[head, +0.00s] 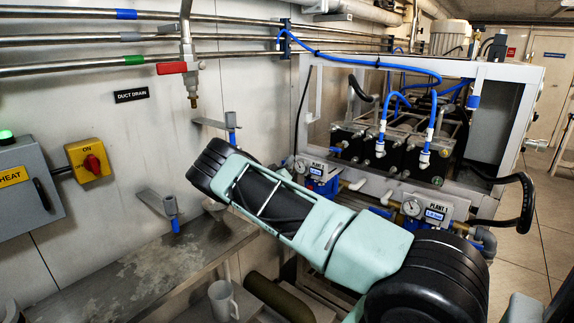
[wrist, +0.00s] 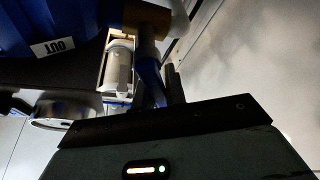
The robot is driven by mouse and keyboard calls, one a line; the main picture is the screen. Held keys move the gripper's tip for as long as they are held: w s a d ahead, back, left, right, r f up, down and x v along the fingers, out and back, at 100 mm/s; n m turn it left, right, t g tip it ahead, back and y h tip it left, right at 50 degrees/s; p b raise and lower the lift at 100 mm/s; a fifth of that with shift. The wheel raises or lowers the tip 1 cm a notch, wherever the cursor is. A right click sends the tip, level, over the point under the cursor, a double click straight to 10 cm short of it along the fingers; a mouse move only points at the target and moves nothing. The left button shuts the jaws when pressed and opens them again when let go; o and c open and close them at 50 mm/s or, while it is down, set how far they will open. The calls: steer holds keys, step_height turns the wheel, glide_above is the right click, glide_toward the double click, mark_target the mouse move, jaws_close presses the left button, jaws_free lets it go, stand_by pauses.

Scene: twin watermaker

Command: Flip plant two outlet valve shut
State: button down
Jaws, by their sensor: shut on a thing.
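In the wrist view, a blue lever (wrist: 150,80) comes down from a metal fitting beside a blue body labelled OUT (wrist: 55,47). My gripper (wrist: 162,90) is shut on this blue lever; dark finger parts show right beside it. The far finger and the exact contact are partly hidden in shadow. In the head view, the plant two unit (head: 322,180), a blue block with a gauge and a white label, stands behind my arm. My arm hides its lower part, and my gripper and the lever cannot be seen there.
The plant one unit (head: 430,210) stands to the right, close to my arm. A metal bench (head: 130,275) with a white mug (head: 222,300) lies at left. A red-handled duct drain valve (head: 178,68) and a yellow switch box (head: 88,160) are on the wall.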

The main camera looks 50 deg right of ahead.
steer(key=m+g+b, duration=0.1)
steer(key=m+b, duration=0.1)
steer(key=b, duration=0.1)
steer(key=s+m+g+b, duration=0.1)
steer(key=m+b, duration=0.2)
steer(key=b, duration=0.1)
steer(key=s+m+g+h+b, duration=0.1)
steer(key=m+b, duration=0.1)
steer(key=b, duration=0.2)
steer(key=shift+d+g, duration=0.1)
steer(key=shift+g, duration=0.2)
steer(key=shift+s+r+m+g+h+b, duration=0.2)
steer(key=shift+m+g+h+b, duration=0.15)
steer(key=shift+m+b, duration=0.55)
steer(key=shift+r, duration=0.1)
steer(key=c, duration=1.4)
jaws_free()
steer(key=shift+c, duration=0.2)
